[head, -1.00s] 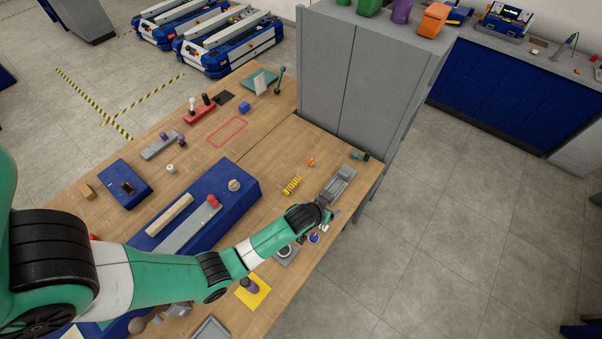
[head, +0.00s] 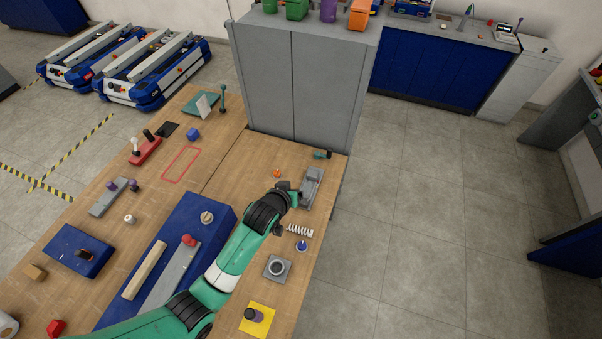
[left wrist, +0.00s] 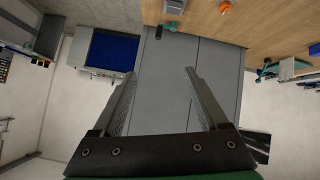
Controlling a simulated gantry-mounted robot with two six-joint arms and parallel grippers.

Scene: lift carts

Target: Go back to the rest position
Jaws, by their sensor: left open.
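My left arm comes in from the lower left in the head view. Its gripper (head: 291,197) is above the wooden table, beside a grey metal fixture (head: 312,187). In the left wrist view the left gripper (left wrist: 164,82) is open, with nothing between its two fingers. Beyond the fingers is the grey cabinet (left wrist: 180,60). My right gripper is not in view.
On the workbench (head: 240,165) are a silver spring (head: 300,230), a ring on a grey plate (head: 277,268), a dark cylinder on a yellow pad (head: 256,318) and a blue block (head: 180,240). The cabinet (head: 300,80) stands at the far end. The floor to the right is clear.

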